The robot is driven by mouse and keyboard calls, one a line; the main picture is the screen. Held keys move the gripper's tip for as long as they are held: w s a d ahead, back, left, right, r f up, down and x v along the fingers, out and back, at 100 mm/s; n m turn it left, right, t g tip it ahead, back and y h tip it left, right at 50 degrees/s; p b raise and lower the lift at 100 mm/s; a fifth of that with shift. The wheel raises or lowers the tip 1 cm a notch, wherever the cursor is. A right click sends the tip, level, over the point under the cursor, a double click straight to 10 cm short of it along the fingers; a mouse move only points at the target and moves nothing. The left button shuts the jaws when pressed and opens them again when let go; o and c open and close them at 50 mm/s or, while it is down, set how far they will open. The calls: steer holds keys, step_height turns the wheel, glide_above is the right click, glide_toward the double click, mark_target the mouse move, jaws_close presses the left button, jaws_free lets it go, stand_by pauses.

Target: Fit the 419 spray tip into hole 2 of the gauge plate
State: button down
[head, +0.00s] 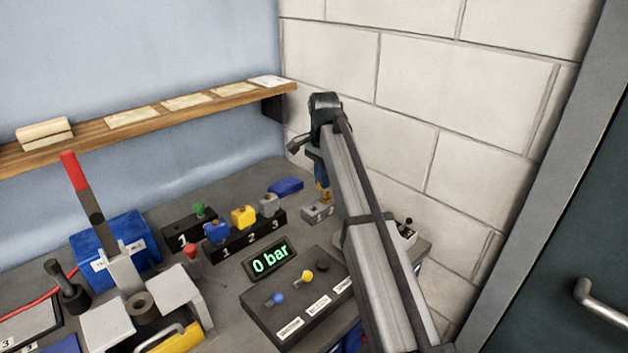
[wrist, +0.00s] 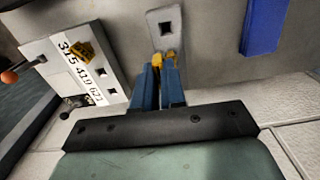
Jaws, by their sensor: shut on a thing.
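My gripper (wrist: 159,72) has blue fingers shut on a small yellow spray tip (wrist: 157,60). The tip pokes out past the fingertips. In the head view my gripper (head: 318,172) hangs down at the back right, with the yellow tip (head: 323,192) below it. A small grey plate (wrist: 176,18), which I take for the gauge plate, lies just beyond the tip and shows one square hole; its other part is hidden behind the fingers. It also shows in the head view (head: 314,214), just below the tip. I cannot read hole numbers or tell whether tip and plate touch.
A blue block (wrist: 264,25) lies on the other side. A black numbered rack (head: 245,247) and a control box (head: 310,312) stand nearby. The block wall is close.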

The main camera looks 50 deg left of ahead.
steer(key=w+d+r, duration=0.2)
steer(key=d+r, duration=0.1)
steer(key=d, duration=0.9)
steer(key=shift+w+r, duration=0.2)
steer(key=shift+w, duration=0.2)
steer(key=shift+f, duration=0.1)
steer(key=shift+f, duration=2.75)
steer(key=shift+f, duration=2.05)
steer(key=c, duration=1.1)
jaws_free()
steer(key=shift+o, duration=0.2)
